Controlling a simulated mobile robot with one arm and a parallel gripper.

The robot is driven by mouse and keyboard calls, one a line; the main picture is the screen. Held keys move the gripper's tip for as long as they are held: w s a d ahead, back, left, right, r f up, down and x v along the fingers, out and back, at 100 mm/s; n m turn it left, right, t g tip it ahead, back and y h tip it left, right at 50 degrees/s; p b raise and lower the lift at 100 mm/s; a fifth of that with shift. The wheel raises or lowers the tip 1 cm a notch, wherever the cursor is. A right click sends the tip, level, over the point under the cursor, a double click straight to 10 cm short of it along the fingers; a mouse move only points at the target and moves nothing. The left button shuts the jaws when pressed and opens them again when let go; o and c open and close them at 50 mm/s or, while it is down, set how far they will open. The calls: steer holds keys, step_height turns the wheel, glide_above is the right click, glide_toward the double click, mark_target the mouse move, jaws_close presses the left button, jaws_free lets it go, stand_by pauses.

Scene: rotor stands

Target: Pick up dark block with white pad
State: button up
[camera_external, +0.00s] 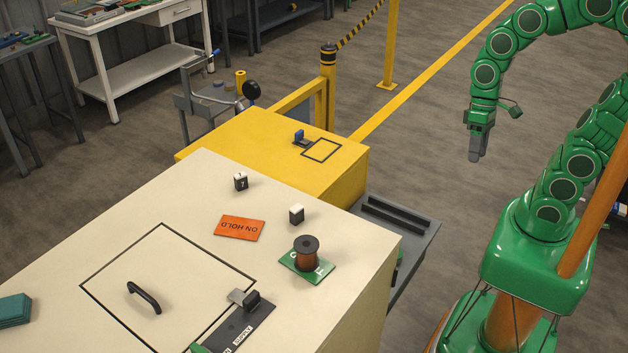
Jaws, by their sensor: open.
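Two small dark blocks with white on them stand on the cream cabinet top (170,190). I cannot tell which one the task names. My gripper (477,158) hangs in the air over the floor, right of the cabinet and well apart from both blocks. It is open and holds nothing visible; its fingers overlap in this view.
A copper spool (306,254) stands on a green card by the right edge. A dark handle (144,297) and black switch (252,300) rise from the top. A yellow box (270,150) adjoins behind.

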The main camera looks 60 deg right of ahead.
mark_target(297, 213)
steer(key=w+a+r+m+y, duration=0.1)
steer(key=w+a+m+y, duration=0.3)
steer(key=w+a, duration=0.6)
steer(key=w+a+m+y, duration=0.4)
steer(key=w+a+y, duration=0.15)
steer(key=a, duration=0.75)
steer(key=w+a+f+m+t, duration=0.1)
steer(key=w+a+f+m, duration=0.1)
steer(key=w+f+m, duration=0.1)
steer(key=w+a+f+m+t, duration=0.1)
steer(key=w+a+f+m, duration=0.1)
steer(key=w, duration=0.4)
steer(key=w+a+f+m+t+y, duration=0.1)
steer(key=w+f+m, duration=0.4)
steer(key=m, duration=0.1)
steer(key=shift+a+t, duration=0.4)
steer(key=shift+x, duration=1.35)
steer(key=shift+w+r+x, duration=0.1)
steer(key=shift+w+x, duration=0.05)
steer(key=shift+x, duration=0.7)
steer(key=shift+w+r+x, duration=0.1)
steer(key=shift+w+x, duration=0.1)
steer(key=shift+x, duration=0.65)
steer(key=shift+w+r+x, duration=0.15)
steer(key=shift+x, duration=0.65)
jaws_close()
